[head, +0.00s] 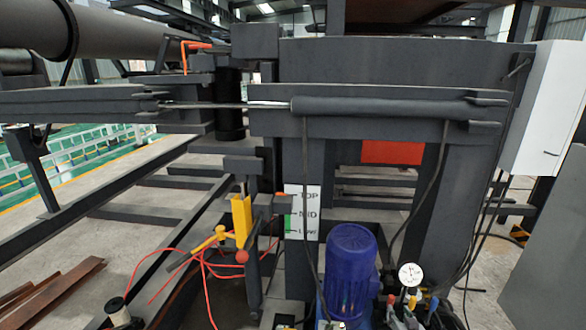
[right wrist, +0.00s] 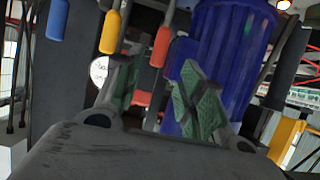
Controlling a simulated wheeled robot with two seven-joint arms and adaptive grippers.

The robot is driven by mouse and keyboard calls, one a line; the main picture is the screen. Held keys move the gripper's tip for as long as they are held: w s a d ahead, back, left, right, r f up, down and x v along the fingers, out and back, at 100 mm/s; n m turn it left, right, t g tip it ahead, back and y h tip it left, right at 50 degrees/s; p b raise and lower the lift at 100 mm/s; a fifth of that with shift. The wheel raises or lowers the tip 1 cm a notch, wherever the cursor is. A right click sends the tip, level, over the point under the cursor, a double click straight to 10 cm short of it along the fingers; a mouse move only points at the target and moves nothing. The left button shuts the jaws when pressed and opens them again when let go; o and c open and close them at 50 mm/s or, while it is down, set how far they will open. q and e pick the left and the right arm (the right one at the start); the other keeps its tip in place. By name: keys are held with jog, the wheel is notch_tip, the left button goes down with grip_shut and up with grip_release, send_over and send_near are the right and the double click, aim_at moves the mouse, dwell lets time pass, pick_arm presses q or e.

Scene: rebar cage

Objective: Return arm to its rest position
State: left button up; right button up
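My right gripper (right wrist: 158,88) shows large in the right wrist view, with its two green-padded fingers apart. No object is seen clamped between them. Beyond and above the fingers hang several coloured lever handles: a blue one (right wrist: 57,18), a yellow-orange one (right wrist: 110,32) and a red one (right wrist: 161,46). An orange handle (right wrist: 143,98) appears in the gap between the fingers; I cannot tell whether it touches them. My left gripper is not seen.
A round gauge (head: 410,274), a grey press frame (head: 400,62), a white cabinet (head: 543,108) and a TOP/MID/LOW plate (head: 303,212) are near. Red cables (head: 205,268) hang left.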

jog(key=shift+n, duration=0.4)
jog(key=s+f+n+g, duration=0.1)
jog(key=s+f+g, duration=0.1)
jog(key=s+f, duration=0.65)
jog(key=s+d+f+n+g, duration=0.15)
jog(key=s+f, duration=0.35)
jog(key=f, duration=0.6)
jog(key=s+f+g, duration=0.3)
jog(key=s+f, duration=0.3)
jog(key=f, duration=0.4)
jog(key=s+a+f+g, duration=0.2)
jog(key=s+f, duration=0.2)
jog(key=s, duration=0.8)
jog(key=s+a+f+g, duration=0.1)
jog(key=s+a+f, duration=0.2)
jog(key=s, duration=0.9)
jog(key=s+a+f+g, duration=0.2)
jog(key=s+f, duration=0.5)
jog(key=s, duration=0.6)
jog(key=shift+a+f+g+y, duration=0.25)
jog(key=shift+a+g+y, duration=0.05)
jog(key=shift+a+g, duration=0.1)
